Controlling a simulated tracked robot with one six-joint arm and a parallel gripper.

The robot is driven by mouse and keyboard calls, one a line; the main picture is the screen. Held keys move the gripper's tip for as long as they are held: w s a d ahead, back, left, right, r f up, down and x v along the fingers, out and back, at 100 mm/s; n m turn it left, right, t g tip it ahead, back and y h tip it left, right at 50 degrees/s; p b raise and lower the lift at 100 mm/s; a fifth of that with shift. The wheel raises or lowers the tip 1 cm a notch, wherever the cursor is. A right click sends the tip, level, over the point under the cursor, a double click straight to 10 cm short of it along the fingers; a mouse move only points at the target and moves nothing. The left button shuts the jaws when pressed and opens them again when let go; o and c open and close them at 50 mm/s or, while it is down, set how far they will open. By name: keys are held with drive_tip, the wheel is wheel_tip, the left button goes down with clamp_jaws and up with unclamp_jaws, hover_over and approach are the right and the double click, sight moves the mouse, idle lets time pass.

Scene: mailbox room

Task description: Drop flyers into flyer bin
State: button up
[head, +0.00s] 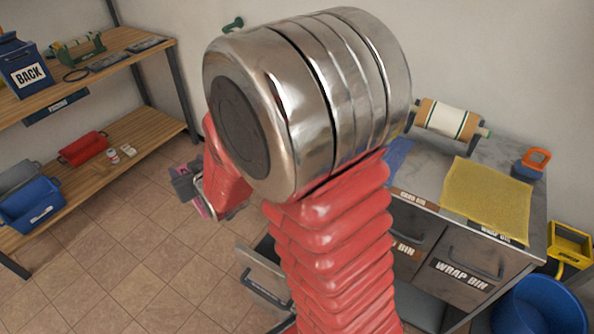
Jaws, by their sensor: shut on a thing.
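My gripper (190,188) is left of my red arm, above the tiled floor. It is shut on a pink flyer (203,208), which shows only in part around the grey fingers. An open drawer (262,278) sticks out of the grey cabinet, lower and to the right of my gripper. Its label is too small to read, so I cannot tell whether it is the flyer bin. My arm hides part of this drawer, its inside and the cabinet's left side. The flyer is outside the drawer.
Shut drawers include one labelled WRAP BIN (465,270). Yellow wrap (487,197) and a paper roll (446,120) lie on the counter. A blue bucket (541,305) stands at the right. A wooden shelf (120,160) with boxes is at the left. The floor between is clear.

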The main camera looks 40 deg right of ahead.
drive_tip(key=shift+d+r, duration=0.1)
drive_tip(key=shift+d, duration=0.1)
drive_tip(key=shift+w+d, duration=0.15)
drive_tip(key=shift+d, duration=0.35)
drive_tip(key=d+f+n+y, duration=0.1)
drive_tip(key=d, duration=1.2)
drive_tip(key=s+d+f+n+y, duration=0.1)
drive_tip(key=s+d+f, duration=0.1)
drive_tip(key=s+d, duration=0.3)
drive_tip(key=s+d+f+n+y, duration=0.1)
drive_tip(key=s+d+f+y, duration=0.1)
drive_tip(key=s+d, duration=0.4)
drive_tip(key=s+f, duration=0.1)
drive_tip(key=s, duration=0.2)
drive_tip(key=shift+f+n+g, duration=0.3)
drive_tip(key=shift+n, duration=0.1)
drive_tip(key=shift+d+f, duration=0.1)
drive_tip(key=shift+f, duration=2.9)
